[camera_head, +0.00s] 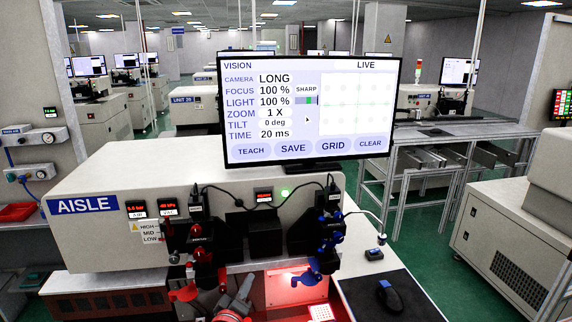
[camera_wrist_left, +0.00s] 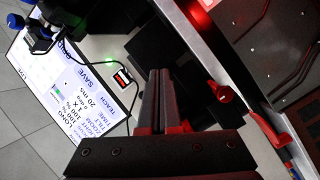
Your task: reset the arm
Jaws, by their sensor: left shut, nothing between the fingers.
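My left gripper (camera_head: 240,291) shows at the bottom of the head view, in front of the AISLE machine (camera_head: 105,237) and below its red adjuster (camera_head: 200,255). In the left wrist view its dark fingers (camera_wrist_left: 158,90) are together, with nothing between them. A red knob (camera_wrist_left: 222,93) appears to the right of the fingers there; I cannot tell whether anything touches it. My right gripper is not in view.
The monitor (camera_head: 308,110) on the machine shows LONG, FOCUS 100 % and LIGHT 100 %. A blue adjuster (camera_head: 330,235) hangs at the machine's right, near a red-lit bay (camera_head: 290,287). A mouse (camera_head: 389,296) lies on a dark mat (camera_head: 415,308) at right.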

